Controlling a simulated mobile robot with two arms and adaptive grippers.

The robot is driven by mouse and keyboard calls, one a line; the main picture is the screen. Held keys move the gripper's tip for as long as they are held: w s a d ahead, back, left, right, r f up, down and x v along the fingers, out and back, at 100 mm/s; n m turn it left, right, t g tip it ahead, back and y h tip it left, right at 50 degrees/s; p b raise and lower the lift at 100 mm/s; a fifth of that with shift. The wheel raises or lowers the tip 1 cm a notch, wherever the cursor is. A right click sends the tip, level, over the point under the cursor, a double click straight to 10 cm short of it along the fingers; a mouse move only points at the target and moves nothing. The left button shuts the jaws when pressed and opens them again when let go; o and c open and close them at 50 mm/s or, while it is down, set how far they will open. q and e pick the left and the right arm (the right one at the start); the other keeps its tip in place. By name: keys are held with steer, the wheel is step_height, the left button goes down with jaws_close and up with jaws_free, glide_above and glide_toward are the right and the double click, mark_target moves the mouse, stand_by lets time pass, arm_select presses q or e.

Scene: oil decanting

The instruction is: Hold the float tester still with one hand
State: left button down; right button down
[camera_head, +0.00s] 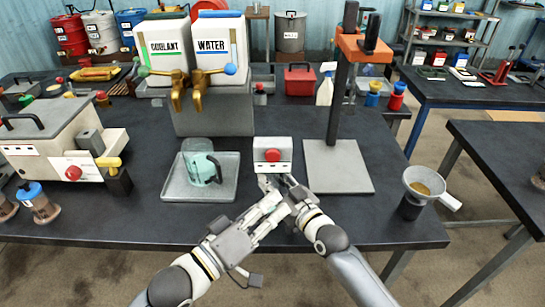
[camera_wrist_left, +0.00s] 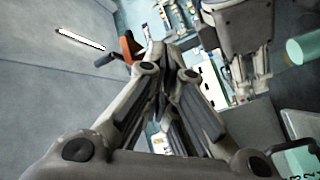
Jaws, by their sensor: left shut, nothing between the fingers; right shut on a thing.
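A small white box with a red button, which appears to be the float tester (camera_head: 272,155), stands on the dark table between the metal tray and the grey base plate. My right gripper (camera_head: 276,182) reaches up to its front side and is shut on it; the fingertips are partly hidden. My left gripper (camera_head: 276,207) is below and in front of it, crossing close to my right gripper. It is shut and empty; its closed fingers (camera_wrist_left: 166,62) fill the middle of the left wrist view. My right gripper (camera_wrist_left: 245,88) also shows there, at the upper right.
A translucent green jug (camera_head: 205,170) stands in the metal tray (camera_head: 177,188) to the left. Coolant (camera_head: 168,47) and water (camera_head: 217,46) containers with brass taps are behind. An orange-topped post (camera_head: 338,100) rises at the right. A funnel (camera_head: 424,182) sits at the right table edge.

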mark_target(273, 157)
stand_by(0.3)
arm_select(q)
steer(key=w, duration=0.9)
stand_by(1.5)
steer(key=shift+w, duration=0.35)
steer(key=shift+w, duration=0.65)
stand_by(0.8)
steer(key=shift+s, duration=1.1)
steer(key=shift+s, duration=0.1)
